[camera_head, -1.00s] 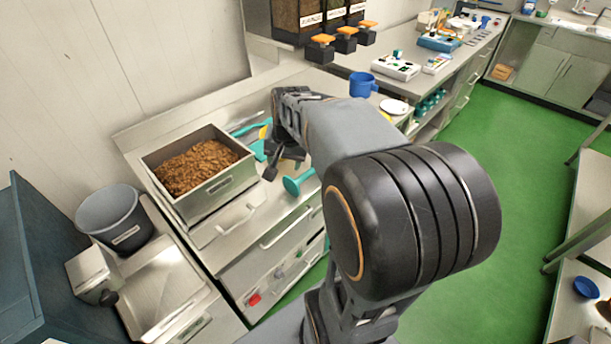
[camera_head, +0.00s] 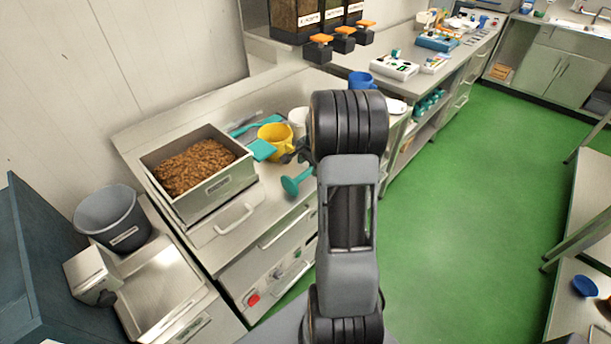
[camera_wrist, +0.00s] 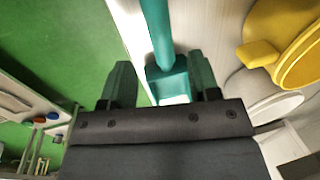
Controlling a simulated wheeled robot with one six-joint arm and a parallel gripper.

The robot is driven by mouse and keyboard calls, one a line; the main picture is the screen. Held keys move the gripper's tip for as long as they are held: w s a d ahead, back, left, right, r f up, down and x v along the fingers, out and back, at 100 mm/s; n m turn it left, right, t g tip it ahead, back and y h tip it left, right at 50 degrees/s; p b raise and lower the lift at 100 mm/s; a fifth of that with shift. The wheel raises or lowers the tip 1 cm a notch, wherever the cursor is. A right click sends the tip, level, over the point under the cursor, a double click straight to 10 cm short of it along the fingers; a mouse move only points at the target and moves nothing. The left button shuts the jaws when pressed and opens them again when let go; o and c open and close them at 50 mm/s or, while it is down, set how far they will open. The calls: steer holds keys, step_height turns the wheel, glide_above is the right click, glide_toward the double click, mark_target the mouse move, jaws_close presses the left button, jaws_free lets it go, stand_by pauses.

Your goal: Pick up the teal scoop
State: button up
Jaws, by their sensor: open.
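The teal scoop (camera_head: 291,186) lies near the front edge of the counter, its wide end to the left and its handle running right behind my arm. In the wrist view the teal scoop (camera_wrist: 157,30) has its handle running up the picture and its blocky end between my fingers. My gripper (camera_wrist: 162,82) is open, with one dark green finger on each side of the scoop. I cannot tell whether either finger touches it. In the head view my arm hides most of the gripper.
Another flat teal tool (camera_head: 262,150) lies left of the mug. A metal bin of brown crumbs (camera_head: 227,182) stands further left. Green floor (camera_head: 450,220) lies beyond the counter edge.

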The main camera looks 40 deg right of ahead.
mark_target(307, 171)
steer(key=shift+w+a+f+p, duration=0.1)
steer(key=shift+w+f+p, duration=0.15)
steer(key=shift+f, duration=0.7)
steer(key=shift+w+a+f+p, duration=0.1)
steer(key=shift+w+f+p, duration=0.1)
steer(key=shift+f, duration=0.7)
steer(key=shift+w+f+p, duration=0.15)
steer(key=shift+w+f, duration=0.1)
steer(key=shift+f, duration=0.7)
steer(key=shift+c, duration=0.4)
jaws_close()
steer(key=shift+r, duration=0.1)
